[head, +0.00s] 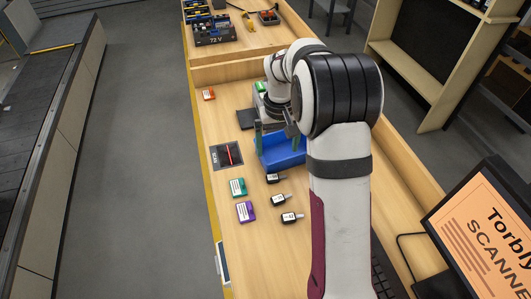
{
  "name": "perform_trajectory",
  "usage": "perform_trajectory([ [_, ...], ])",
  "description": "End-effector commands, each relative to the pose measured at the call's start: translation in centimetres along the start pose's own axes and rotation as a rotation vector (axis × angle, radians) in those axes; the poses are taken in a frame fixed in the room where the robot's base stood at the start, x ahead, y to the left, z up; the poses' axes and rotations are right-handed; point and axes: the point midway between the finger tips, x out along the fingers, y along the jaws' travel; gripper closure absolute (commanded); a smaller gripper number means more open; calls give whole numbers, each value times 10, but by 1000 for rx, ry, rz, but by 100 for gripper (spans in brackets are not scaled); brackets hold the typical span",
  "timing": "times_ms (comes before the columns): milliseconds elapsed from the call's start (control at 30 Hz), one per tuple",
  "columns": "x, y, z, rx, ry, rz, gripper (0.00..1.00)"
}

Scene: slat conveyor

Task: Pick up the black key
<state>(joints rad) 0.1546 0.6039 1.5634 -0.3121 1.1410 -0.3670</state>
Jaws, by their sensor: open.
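Three small black key-like pieces with white labels and pale metal tips lie on the wooden bench: an upper black key (273,178), a middle black key (279,200) and a lower black key (290,217). The labels are too small to read. My gripper (278,139) is open above the blue bin (283,158), its fingers apart with nothing seen between them. It is up the picture from the keys and apart from them. My arm hides part of the bin and the bench to its right.
A teal piece (238,187) and a purple piece (246,211) lie left of the keys. A dark square tray (227,155) with a red strip lies left of the bin. A red piece (208,94) lies farther up. A monitor (485,240) stands at lower right.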

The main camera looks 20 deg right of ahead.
Motion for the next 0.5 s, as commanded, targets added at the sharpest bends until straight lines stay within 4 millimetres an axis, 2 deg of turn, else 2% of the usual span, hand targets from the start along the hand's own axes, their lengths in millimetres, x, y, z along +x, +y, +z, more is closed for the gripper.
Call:
perform_trajectory([
  [100, 37, 0, 2, 0, -7, -1, 0],
  [200, 60, 0, 1, 1, -4, -1, 0],
  [367, 81, 0, 0, 2, -3, -2, 0],
  [500, 109, 3, -7, 3, -4, -1, 0],
])
